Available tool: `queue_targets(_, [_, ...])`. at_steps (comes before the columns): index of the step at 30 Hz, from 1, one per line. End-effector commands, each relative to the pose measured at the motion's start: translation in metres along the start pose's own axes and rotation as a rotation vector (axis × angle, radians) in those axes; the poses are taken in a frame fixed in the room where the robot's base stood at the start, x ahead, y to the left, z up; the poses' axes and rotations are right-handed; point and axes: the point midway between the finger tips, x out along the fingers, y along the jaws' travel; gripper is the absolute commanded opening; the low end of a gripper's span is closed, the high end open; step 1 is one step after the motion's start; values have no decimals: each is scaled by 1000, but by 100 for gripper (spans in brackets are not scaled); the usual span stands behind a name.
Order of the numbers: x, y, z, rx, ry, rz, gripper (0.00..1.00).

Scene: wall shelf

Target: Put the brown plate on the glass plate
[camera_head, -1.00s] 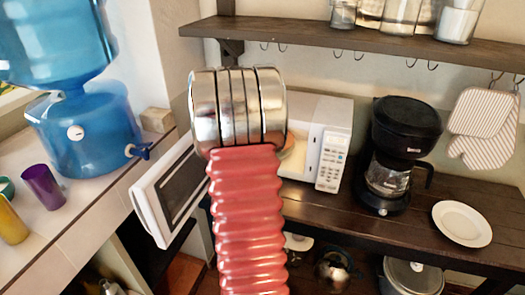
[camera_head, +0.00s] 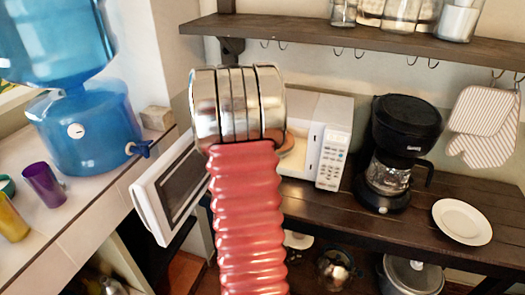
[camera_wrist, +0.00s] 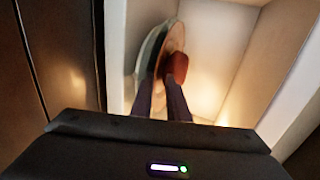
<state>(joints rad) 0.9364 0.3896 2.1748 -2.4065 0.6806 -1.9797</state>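The microwave (camera_head: 329,158) stands on the dark counter with its door (camera_head: 171,190) swung open to the left. A brown edge, which looks like the brown plate (camera_head: 289,143), shows at the opening beside my arm. In the wrist view, the brown plate (camera_wrist: 173,38) appears nearly edge-on inside the light cavity. The glass plate (camera_wrist: 148,50) is a grey-green disc close beside it; I cannot tell whether they touch. My gripper (camera_wrist: 160,85) has its dark fingers close around the near edge of the brown plate. My arm hides the gripper in the head view.
A black coffee maker (camera_head: 398,155) and a white plate (camera_head: 462,221) are right of the microwave. A blue water dispenser (camera_head: 85,130) and a purple cup (camera_head: 43,186) stand on the left counter. A wooden shelf (camera_head: 380,43) runs above.

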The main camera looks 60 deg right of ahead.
Motion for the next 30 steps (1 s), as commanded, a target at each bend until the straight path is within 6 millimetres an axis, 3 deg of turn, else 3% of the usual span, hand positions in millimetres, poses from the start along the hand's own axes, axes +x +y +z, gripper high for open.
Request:
queue_targets(2, [0, 5, 0, -3, 0, 11, 22])
queue_targets(8, [-4, -6, -1, -1, 0, 10, 22])
queue_targets(30, [-97, -10, 0, 0, -2, 4, 22])
